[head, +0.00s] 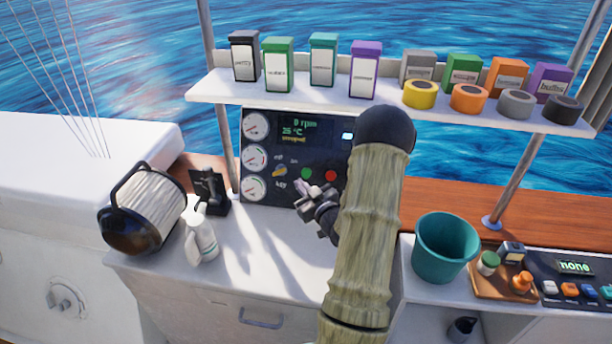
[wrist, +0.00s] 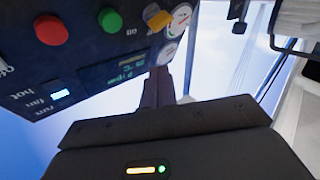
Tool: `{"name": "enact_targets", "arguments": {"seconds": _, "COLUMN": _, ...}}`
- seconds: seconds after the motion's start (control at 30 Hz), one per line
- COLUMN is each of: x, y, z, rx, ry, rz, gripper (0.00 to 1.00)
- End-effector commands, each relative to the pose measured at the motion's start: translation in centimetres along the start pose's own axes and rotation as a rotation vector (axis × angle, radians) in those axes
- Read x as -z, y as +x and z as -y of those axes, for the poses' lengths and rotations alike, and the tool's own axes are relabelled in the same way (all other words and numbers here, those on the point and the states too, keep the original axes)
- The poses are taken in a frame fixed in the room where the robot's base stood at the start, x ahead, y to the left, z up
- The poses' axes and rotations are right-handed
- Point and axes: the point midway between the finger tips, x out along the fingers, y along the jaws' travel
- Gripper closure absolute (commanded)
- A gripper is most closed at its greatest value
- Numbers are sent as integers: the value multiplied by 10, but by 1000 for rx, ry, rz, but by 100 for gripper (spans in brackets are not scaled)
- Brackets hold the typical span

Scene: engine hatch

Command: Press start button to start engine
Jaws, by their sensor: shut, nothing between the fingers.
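The dark engine panel (head: 265,190) stands upright at the back of the counter. It carries a green button (head: 306,173), a red button (head: 331,175) and a yellow key switch (head: 279,171). Its screen (head: 300,130) reads 0 rpm and 25 °C. The wrist view shows the panel turned over, with the green button (wrist: 110,20), red button (wrist: 50,30) and yellow switch (wrist: 158,20). My gripper (head: 303,187) is shut and empty, in front of the panel and just below the green button in the head view. The fingers (wrist: 158,80) show no clear contact with any button.
A shelf (head: 225,91) with several boxes and tape rolls hangs above the panel. A teal bucket (head: 444,248) and a wooden tray (head: 490,292) are right.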

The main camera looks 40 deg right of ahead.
Motion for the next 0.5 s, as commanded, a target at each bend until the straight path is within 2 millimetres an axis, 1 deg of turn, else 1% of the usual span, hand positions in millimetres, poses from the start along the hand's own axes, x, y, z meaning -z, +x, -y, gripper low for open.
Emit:
{"name": "enact_targets", "arguments": {"seconds": 0.27, "x": 0, "y": 1, "z": 0, "rx": 0, "ry": 0, "rz": 3, "gripper": 100}}
{"name": "enact_targets", "arguments": {"seconds": 0.5, "x": -9, "y": 12, "z": -8, "rx": 0, "ry": -1, "rz": 2, "gripper": 100}}
